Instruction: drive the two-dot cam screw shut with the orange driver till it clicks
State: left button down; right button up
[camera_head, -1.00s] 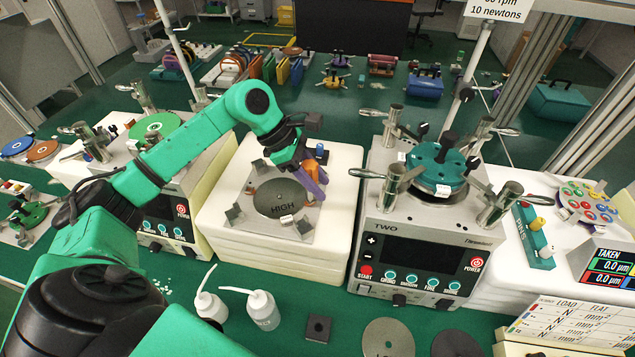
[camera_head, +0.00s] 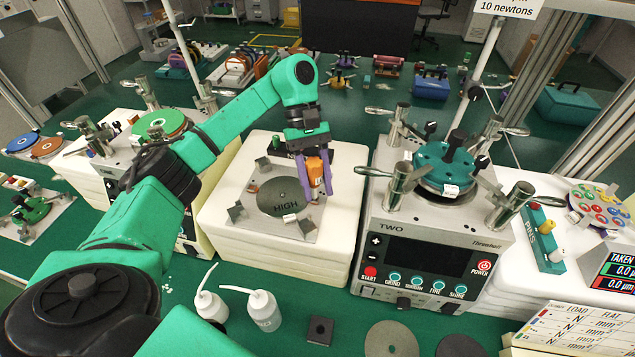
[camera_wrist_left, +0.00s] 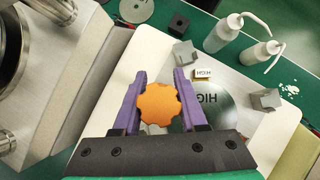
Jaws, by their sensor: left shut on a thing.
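My left gripper (camera_head: 318,190) has purple fingers pointing down over the right side of the plate marked HIGH (camera_head: 283,197). It is shut on the orange driver (camera_head: 315,170). In the left wrist view the driver's round, lobed orange knob (camera_wrist_left: 158,103) sits between the two purple fingers. The driver's tip and what lies under it are hidden. Grey corner blocks stand around the HIGH disc, one at front left (camera_head: 237,212) and one at front right (camera_head: 305,226). I cannot make out the two dots on any screw. My right gripper is not in view.
Machine TWO (camera_head: 430,262), with upright posts and levers, stands close to the right of the white slab (camera_head: 275,250). Two white wash bottles (camera_head: 263,310) and a dark square block (camera_head: 320,330) are in front. A small green-topped thing (camera_head: 276,146) stands behind the disc.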

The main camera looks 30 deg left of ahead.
aim_at(317, 167)
pick_arm(q)
jog(key=shift+r+p, duration=1.8)
jog(key=shift+r, duration=0.55)
jog(key=shift+f, duration=0.1)
